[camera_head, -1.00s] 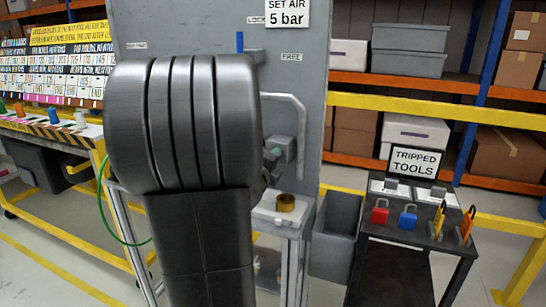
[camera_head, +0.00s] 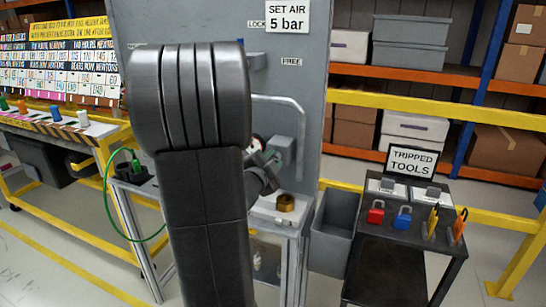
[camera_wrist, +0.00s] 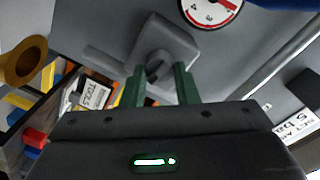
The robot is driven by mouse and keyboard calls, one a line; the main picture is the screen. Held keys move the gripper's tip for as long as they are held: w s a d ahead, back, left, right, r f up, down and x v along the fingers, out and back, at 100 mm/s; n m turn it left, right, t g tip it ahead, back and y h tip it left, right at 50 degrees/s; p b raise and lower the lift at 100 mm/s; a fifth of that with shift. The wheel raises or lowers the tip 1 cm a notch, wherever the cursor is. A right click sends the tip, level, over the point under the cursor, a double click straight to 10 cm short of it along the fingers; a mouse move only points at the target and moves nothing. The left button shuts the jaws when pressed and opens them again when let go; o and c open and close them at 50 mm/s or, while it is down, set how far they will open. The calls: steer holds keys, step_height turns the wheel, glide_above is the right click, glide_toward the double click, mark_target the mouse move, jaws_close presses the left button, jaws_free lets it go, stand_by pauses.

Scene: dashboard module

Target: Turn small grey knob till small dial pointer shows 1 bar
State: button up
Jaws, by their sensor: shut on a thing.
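The small grey knob (camera_wrist: 155,70) sits on the front of a grey box-shaped housing (camera_wrist: 165,40) in the wrist view. My gripper (camera_wrist: 160,82) has its two green fingers on either side of the knob, shut on it. A round dial (camera_wrist: 210,8) with a white face and red band shows above right, cut off by the top edge. Its pointer reading cannot be made out. In the head view the housing (camera_head: 287,150) stands out from the grey panel, and my arm hides much of the panel and the dial.
A sign (camera_head: 288,16) reads "SET AIR 5 bar". A bent grey handle (camera_head: 285,100) is above the housing. A brass ring (camera_head: 285,202) stands on a small ledge below. A dark cart (camera_head: 405,235) with padlocks is at right, beside a grey bin (camera_head: 334,225).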

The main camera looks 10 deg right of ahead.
steer(key=n+p, duration=0.2)
steer(key=n, duration=0.2)
steer(key=shift+a, duration=0.1)
steer(key=shift+n+p, duration=0.6)
steer(key=shift+n, duration=1.1)
steer(key=shift+h, duration=0.4)
steer(key=o, duration=1)
steer(key=shift+c, duration=0.2)
steer(key=v, duration=1.3)
steer(key=shift+s+a, duration=0.2)
steer(key=shift+s, duration=0.15)
